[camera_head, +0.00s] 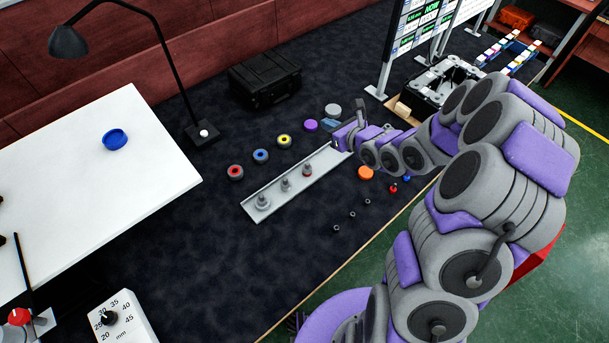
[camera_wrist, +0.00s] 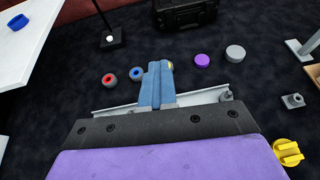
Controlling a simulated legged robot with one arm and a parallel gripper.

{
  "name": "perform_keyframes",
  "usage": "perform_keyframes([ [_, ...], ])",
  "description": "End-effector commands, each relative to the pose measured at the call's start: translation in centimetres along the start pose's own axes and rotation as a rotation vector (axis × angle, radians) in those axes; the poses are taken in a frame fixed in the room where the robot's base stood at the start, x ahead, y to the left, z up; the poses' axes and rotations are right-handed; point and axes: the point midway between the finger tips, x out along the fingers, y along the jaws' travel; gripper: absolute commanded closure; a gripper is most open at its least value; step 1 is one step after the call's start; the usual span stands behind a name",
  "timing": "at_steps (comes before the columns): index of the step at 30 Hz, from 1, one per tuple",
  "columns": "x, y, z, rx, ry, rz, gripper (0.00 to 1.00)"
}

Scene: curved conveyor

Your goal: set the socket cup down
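My gripper (camera_wrist: 158,84) reaches over the grey metal rail (camera_head: 318,168) near its right end. Its two blue fingers lie close together side by side in the wrist view, and I see nothing between them. Their tips hide part of the rail there. I cannot pick out the socket cup for certain. Grey stepped pieces (camera_head: 262,202) stand upright on the rail, one with a red band (camera_head: 307,171). A small grey piece (camera_wrist: 226,96) is at the rail's right end in the wrist view.
Red (camera_head: 235,172), blue (camera_head: 261,156) and yellow (camera_head: 284,141) ringed discs lie behind the rail, with purple (camera_head: 311,125) and grey (camera_head: 333,110) discs further right. Small dark nuts (camera_head: 352,214) and an orange disc (camera_head: 365,173) lie in front. A black case (camera_head: 265,80) stands behind.

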Motion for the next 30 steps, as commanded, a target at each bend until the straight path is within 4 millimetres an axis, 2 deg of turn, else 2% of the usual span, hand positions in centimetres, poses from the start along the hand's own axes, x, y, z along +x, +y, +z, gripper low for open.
perform_keyframes([
  [1, 0.4, 0.3, -1.7, 0.006, 0.001, 0.015, 1.00],
  [9, 1.8, 2.7, -9.6, -0.027, 0.003, 0.074, 1.00],
  [15, 1.8, 3.9, -15.0, -0.036, 0.002, 0.076, 1.00],
  [18, 1.5, 4.1, -16.9, -0.039, 0.000, 0.069, 1.00],
  [24, 1.2, 4.3, -18.9, -0.044, -0.003, 0.058, 1.00],
  [30, 1.2, 4.4, -19.1, -0.045, -0.005, 0.055, 1.00],
])
